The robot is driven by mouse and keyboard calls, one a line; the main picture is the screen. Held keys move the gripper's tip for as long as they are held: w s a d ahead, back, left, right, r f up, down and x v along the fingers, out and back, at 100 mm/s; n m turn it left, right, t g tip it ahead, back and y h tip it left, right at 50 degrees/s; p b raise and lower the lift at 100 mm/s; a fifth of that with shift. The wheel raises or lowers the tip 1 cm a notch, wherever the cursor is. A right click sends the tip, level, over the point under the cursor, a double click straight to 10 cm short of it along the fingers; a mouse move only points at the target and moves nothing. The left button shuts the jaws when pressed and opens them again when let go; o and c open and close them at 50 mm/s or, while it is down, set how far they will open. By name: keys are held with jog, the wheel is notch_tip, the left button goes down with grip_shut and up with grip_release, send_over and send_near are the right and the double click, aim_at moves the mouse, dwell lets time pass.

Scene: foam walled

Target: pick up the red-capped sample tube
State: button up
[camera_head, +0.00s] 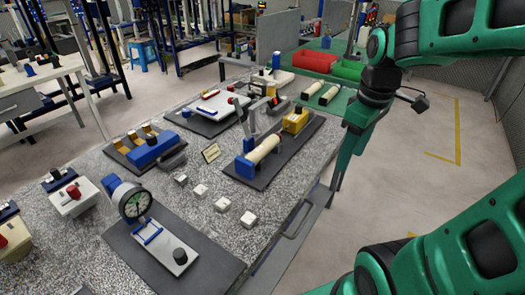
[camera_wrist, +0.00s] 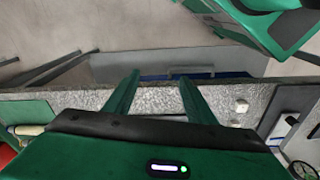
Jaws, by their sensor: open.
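I cannot make out the red-capped sample tube for certain in either view. Small red parts show on the speckled bench (camera_head: 222,185): a thin red-and-white piece (camera_head: 210,94) on a white plate, and a red knob (camera_head: 73,191) on a white box at the left. They are too small to identify as a tube cap. My gripper (camera_head: 338,182) hangs at the bench's right edge, apart from these items. In the wrist view, its two green fingers (camera_wrist: 158,82) are spread with nothing between them.
A cream cylinder on a blue-ended fixture (camera_head: 263,150) stands near the bench's right side. A dial gauge (camera_head: 134,202) stands at the front. Several white cubes (camera_head: 225,204) lie mid-bench. Red (camera_head: 312,61) and green bins stand behind. Open floor lies to the right.

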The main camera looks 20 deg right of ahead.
jog(key=w+a+r+n, duration=0.1)
jog(key=w+a+n, duration=0.3)
jog(key=w+n, duration=0.55)
jog(key=n+t+y, duration=0.2)
jog(key=n, duration=0.9)
send_near(268, 142)
jog(key=x, duration=0.4)
jog(key=shift+w+d+f, duration=0.15)
jog(key=shift+w+f, duration=0.05)
jog(key=shift+w, duration=0.15)
jog(key=shift+s+x, duration=0.1)
jog(key=shift+x, duration=1.2)
jog(key=shift+s+x, duration=0.15)
jog(key=shift+x, duration=1.15)
jog(key=shift+c, duration=0.6)
jog(key=c, duration=1)
grip_shut()
